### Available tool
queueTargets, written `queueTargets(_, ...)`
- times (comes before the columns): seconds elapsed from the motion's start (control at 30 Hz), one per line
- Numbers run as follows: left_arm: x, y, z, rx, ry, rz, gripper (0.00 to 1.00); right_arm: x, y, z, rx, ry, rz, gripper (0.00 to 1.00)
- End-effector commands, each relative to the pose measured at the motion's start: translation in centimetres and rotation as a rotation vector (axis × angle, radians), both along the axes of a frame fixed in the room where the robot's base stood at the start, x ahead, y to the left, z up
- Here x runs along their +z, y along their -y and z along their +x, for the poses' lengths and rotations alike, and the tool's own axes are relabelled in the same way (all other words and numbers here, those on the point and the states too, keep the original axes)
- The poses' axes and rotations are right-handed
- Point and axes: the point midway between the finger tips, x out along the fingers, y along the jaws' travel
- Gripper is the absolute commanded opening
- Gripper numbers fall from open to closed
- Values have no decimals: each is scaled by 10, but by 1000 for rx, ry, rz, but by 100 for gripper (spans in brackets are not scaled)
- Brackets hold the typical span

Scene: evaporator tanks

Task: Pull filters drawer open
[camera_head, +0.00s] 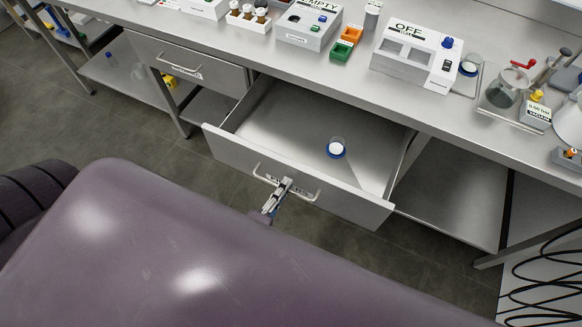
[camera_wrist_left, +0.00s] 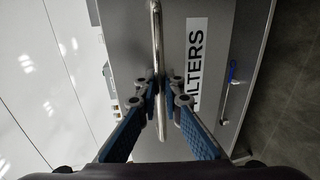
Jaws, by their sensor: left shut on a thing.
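The filters drawer (camera_head: 305,172) stands pulled out from under the steel bench in the head view. A small round container with a blue rim and white inside (camera_head: 336,148) sits in it. The drawer's bar handle (camera_head: 307,196) is on its front. My left gripper (camera_head: 284,184) is shut on this handle near its middle. In the left wrist view the fingers (camera_wrist_left: 160,93) close around the handle bar (camera_wrist_left: 157,40), beside the label reading FILTERS (camera_wrist_left: 196,62). My right gripper is in neither view.
A second drawer (camera_head: 187,69), to the left, is shut. The steel bench top (camera_head: 340,75) carries a white box marked OFF (camera_head: 415,55), a box marked EMPTY (camera_head: 308,25), orange and green bins (camera_head: 345,43) and glassware. Bare floor (camera_head: 120,125) lies at the left.

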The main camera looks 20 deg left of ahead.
Motion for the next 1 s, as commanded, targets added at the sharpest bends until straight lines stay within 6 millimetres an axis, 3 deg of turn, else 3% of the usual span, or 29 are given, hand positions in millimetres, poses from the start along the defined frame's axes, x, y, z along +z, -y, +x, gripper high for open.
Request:
queueTargets(0.27, 0, 0, -21, -2, -2, 0, 0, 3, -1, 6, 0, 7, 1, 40)
queueTargets(0.7, 0, 0, -23, -1, 0, -1, 0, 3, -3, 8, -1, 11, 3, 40)
queueTargets(0.73, 0, 0, -23, -1, 0, -1, 10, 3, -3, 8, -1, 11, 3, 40)
queueTargets(0.87, 0, 0, -23, -1, 1, -1, 25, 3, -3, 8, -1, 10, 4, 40)
queueTargets(1.0, 0, 0, -22, 0, 1, -1, 25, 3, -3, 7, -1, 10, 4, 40)
